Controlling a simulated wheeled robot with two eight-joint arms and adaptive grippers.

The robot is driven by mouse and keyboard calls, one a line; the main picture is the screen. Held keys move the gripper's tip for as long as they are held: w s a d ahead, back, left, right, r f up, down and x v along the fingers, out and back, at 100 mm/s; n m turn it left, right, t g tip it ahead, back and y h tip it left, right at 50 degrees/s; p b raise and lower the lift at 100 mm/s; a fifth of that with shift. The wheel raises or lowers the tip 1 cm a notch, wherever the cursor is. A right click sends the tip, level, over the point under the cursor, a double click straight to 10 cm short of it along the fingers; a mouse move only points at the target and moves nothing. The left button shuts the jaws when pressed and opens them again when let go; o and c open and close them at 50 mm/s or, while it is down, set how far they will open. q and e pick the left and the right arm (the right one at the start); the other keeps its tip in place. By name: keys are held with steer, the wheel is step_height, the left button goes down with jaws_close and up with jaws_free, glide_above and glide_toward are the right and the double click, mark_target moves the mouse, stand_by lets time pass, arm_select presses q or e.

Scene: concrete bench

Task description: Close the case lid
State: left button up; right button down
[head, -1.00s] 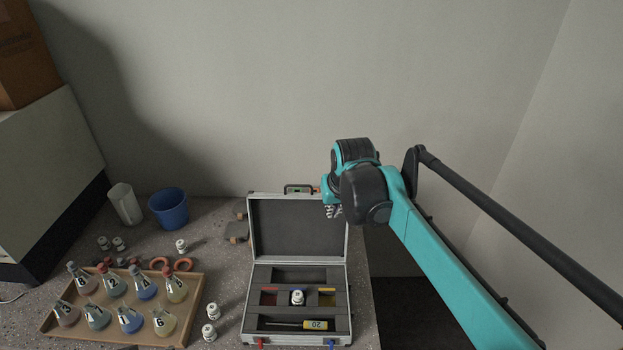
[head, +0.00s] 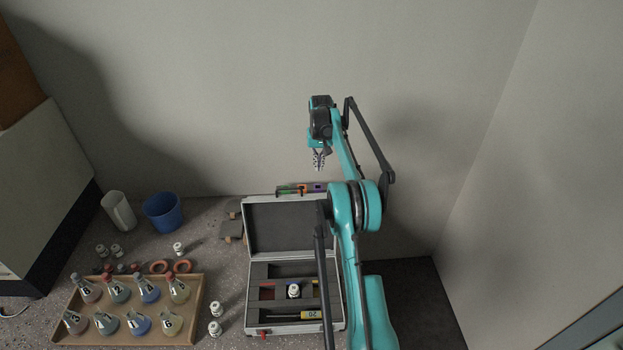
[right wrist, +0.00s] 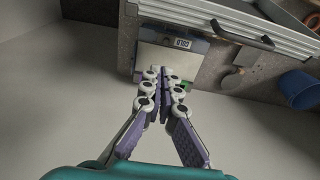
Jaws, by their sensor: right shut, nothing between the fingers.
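The silver case (head: 270,329) stands on the bench with its lid (head: 278,229) raised upright at the back. Grey foam in the base holds a white-capped bottle (head: 293,291) and a yellow-labelled item (head: 311,314). My right gripper (head: 319,168) is above and behind the lid, with its fingers shut and empty, apart from the lid. My right arm covers the case's right side. My left gripper is not in view.
A wooden tray (head: 60,338) with several flasks is at the left. Small white bottles (head: 216,310) stand between tray and case. A blue bucket (head: 163,212) and a pale cup (head: 118,211) stand farther back. A wall rises behind the bench.

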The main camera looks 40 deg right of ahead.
step_height(320, 180, down, 9)
steer(key=s+a, duration=0.1)
steer(key=s, duration=0.1)
steer(key=shift+a+b, duration=0.2)
steer(key=shift+b, duration=0.1)
steer(key=shift+s, duration=0.1)
steer(key=shift+s+a+r, duration=0.1)
stand_by(0.4)
